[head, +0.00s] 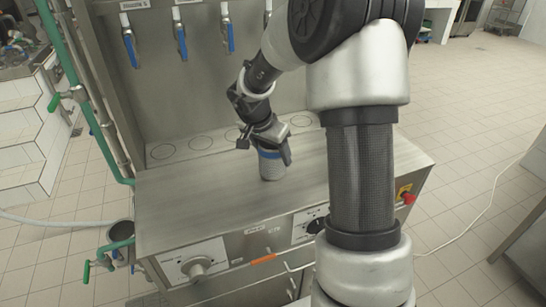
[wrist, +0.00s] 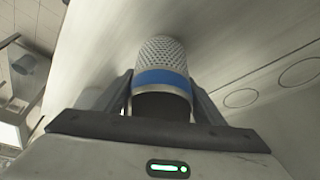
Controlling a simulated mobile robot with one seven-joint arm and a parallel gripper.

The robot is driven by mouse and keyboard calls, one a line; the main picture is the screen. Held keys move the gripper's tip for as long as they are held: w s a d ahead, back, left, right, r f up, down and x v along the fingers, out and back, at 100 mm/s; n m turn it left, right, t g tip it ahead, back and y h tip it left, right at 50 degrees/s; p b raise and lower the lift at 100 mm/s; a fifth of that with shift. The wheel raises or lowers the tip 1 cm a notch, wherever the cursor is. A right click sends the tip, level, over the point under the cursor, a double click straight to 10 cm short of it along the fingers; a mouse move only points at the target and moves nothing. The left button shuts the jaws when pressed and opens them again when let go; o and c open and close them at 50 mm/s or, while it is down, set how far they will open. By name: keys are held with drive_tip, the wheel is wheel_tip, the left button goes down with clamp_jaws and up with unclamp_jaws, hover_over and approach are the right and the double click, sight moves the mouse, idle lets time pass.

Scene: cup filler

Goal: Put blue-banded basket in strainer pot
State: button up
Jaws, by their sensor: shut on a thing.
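The blue-banded basket (head: 272,168) is a grey, perforated cylinder with a blue band. My gripper (head: 270,149) is shut on it near the band, at the middle of the steel counter. The basket also shows in the wrist view (wrist: 160,52), between the two fingers, with its perforated end pointing away from the gripper. It is at or close above the counter; I cannot tell whether it touches.
The steel counter (head: 190,205) is mostly clear, with several round marks along its back. Blue-handled taps (head: 181,42) hang on the back panel. Green pipes (head: 85,100) run down the left side. Knobs and a red switch are on the front.

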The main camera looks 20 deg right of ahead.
drive_tip(key=shift+f, duration=0.1)
drive_tip(key=o, duration=1.2)
drive_tip(key=shift+f, duration=0.1)
